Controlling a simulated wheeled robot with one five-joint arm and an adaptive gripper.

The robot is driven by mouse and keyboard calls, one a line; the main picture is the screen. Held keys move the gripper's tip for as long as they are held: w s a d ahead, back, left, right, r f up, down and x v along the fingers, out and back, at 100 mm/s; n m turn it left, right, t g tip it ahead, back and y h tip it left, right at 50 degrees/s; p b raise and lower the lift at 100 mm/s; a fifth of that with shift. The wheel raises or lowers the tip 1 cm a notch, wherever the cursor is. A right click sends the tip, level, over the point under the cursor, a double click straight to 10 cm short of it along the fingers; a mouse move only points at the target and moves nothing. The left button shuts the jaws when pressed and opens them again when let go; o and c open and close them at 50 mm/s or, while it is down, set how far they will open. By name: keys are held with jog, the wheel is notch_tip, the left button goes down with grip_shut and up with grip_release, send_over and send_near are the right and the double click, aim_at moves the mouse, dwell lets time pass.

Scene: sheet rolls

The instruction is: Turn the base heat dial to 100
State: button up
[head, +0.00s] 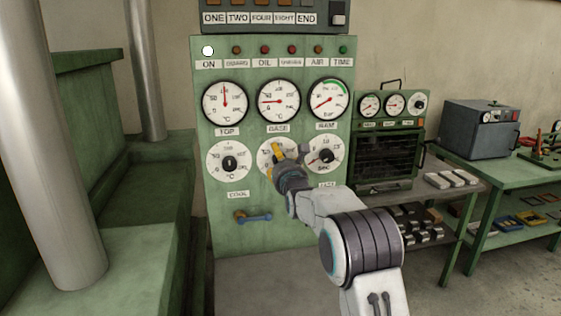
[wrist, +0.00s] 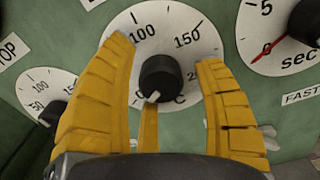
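The base heat dial is a white round dial with a black knob, in the middle of the lower row on the green panel. In the head view my gripper (head: 279,151) covers much of its white face (head: 263,160). In the wrist view its knob (wrist: 161,76) shows clearly, with 100 at upper left and 150 at upper right on the face. The knob's white mark points down and slightly left, near the low end of the scale, away from 100. My gripper (wrist: 165,54) is open, its yellow fingers on either side of the knob with visible gaps.
The left dial (head: 229,160) and the right seconds dial (head: 325,155) flank the base dial closely. Three gauges, including the base gauge (head: 279,101), sit above. A blue-handled lever (head: 254,217) is below. A black-fronted oven (head: 387,158) stands to the right.

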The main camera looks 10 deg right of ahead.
jog(key=shift+r, duration=0.1)
jog(key=c, duration=1.1)
jog(key=shift+b, duration=0.4)
jog(key=m+b, duration=0.3)
jog(key=m, duration=0.1)
jog(key=shift+b, duration=0.4)
jog(key=m+b, duration=0.5)
jog(key=m, duration=0.1)
jog(key=shift+s+d, duration=0.1)
jog(key=m+b, duration=0.2)
jog(key=m, duration=0.4)
jog(key=shift+m+b, duration=0.3)
jog(key=shift+m, duration=0.1)
jog(key=m, duration=0.4)
jog(key=shift+m+b, duration=0.3)
jog(key=shift+m, duration=1.1)
jog(key=shift+f, duration=0.2)
